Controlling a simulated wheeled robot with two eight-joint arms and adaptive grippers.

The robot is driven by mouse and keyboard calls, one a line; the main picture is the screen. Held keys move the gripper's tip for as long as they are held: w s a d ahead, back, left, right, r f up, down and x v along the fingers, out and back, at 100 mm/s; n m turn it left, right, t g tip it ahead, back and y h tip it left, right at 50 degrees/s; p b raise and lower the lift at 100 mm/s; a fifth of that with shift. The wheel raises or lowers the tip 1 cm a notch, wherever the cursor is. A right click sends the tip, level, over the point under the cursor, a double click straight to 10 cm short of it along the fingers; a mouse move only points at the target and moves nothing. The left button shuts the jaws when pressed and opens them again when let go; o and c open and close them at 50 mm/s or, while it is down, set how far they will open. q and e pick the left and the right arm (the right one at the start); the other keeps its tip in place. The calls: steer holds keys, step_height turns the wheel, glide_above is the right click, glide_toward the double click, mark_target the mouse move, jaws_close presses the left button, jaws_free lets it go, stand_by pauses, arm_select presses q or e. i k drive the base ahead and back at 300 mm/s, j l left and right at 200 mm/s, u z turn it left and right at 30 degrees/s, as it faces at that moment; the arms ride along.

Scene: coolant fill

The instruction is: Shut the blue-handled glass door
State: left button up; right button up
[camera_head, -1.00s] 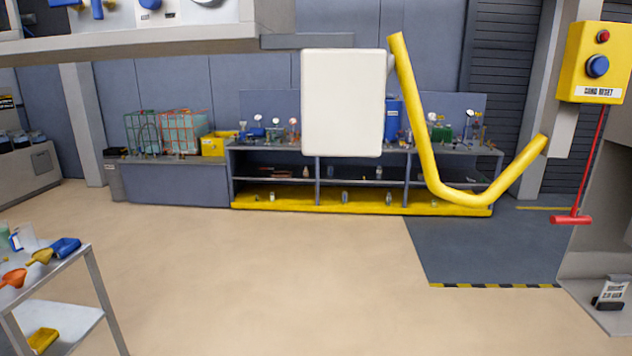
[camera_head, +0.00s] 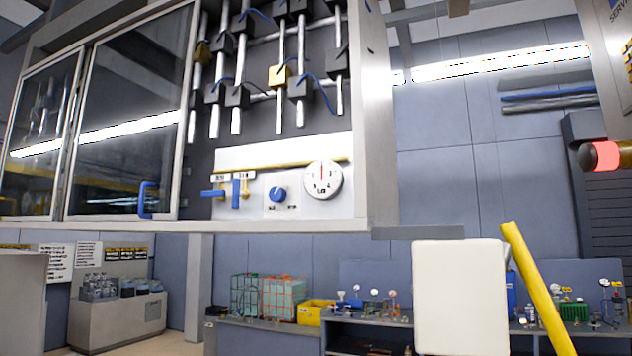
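The glass door (camera_head: 125,95) with a blue handle (camera_head: 146,200) sits in the front of a raised grey cabinet at upper left. The handle is near the door's lower right corner. A second glass panel (camera_head: 35,150) is to its left. Right of the door's edge the cabinet is uncovered, showing pipes, black valve blocks, blue levers (camera_head: 236,192), a blue knob (camera_head: 278,194) and a round gauge (camera_head: 322,181). Neither gripper is in view.
The cabinet's bottom ledge (camera_head: 180,226) juts out below the door. A white panel (camera_head: 460,300) and a slanted yellow bar (camera_head: 540,290) stand at lower right. A cylinder with a red end (camera_head: 602,156) is at the right edge. Benches with bottles and crates are behind.

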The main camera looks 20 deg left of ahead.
mark_target(126, 216)
steer(key=u, duration=1.75)
